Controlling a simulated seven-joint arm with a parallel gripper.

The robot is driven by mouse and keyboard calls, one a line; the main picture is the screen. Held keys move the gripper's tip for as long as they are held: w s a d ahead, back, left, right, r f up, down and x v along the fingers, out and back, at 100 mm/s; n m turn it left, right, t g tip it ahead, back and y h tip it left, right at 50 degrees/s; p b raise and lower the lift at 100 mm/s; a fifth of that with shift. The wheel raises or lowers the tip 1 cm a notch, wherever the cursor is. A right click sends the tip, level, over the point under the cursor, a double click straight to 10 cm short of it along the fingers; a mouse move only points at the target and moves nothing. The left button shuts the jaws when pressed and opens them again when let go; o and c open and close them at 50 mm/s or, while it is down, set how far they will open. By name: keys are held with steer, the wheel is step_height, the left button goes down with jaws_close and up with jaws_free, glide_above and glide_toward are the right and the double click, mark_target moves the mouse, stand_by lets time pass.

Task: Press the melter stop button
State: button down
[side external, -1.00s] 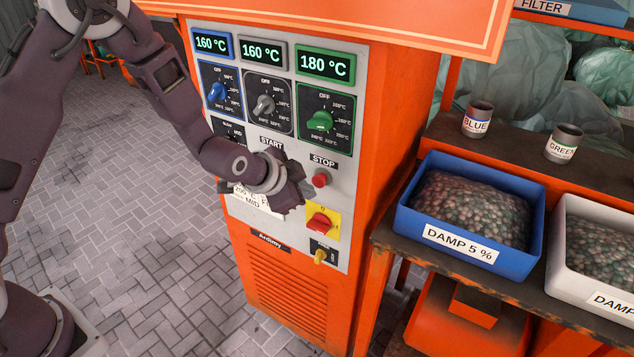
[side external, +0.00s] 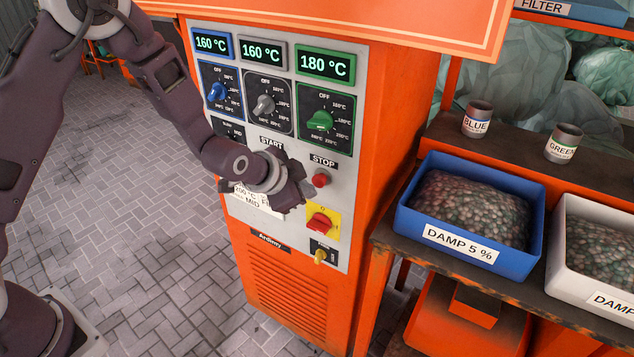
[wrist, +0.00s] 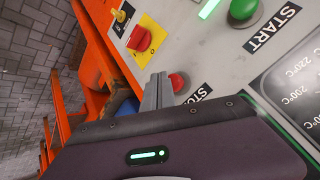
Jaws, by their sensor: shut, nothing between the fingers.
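The red stop button (side external: 320,180) sits on the grey front panel (side external: 338,215) of the orange melter, below the black STOP label (side external: 323,161). My gripper (side external: 306,192) is shut and empty, in front of the panel, just left of and slightly below the button in the side view. In the wrist view, the closed fingers (wrist: 158,82) stand beside the red button (wrist: 178,82), and the STOP label (wrist: 201,94) lies on its other side. The fingertips look close to the button, but I cannot tell their distance from the panel. The button is in plain sight.
A green start button (wrist: 244,9) is near the START label. A red rotary switch on a yellow plate (side external: 321,222) and a yellow selector (side external: 320,256) lie below the stop button. Three temperature dials are above. A blue bin (side external: 518,262) stands on the shelf at right.

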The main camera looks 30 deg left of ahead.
steer(key=shift+w, duration=0.3)
steer(key=shift+w, duration=0.55)
stand_by(0.6)
steer(key=shift+s, duration=0.95)
steer(key=s, duration=0.5)
steer(key=shift+r, duration=0.15)
stand_by(0.5)
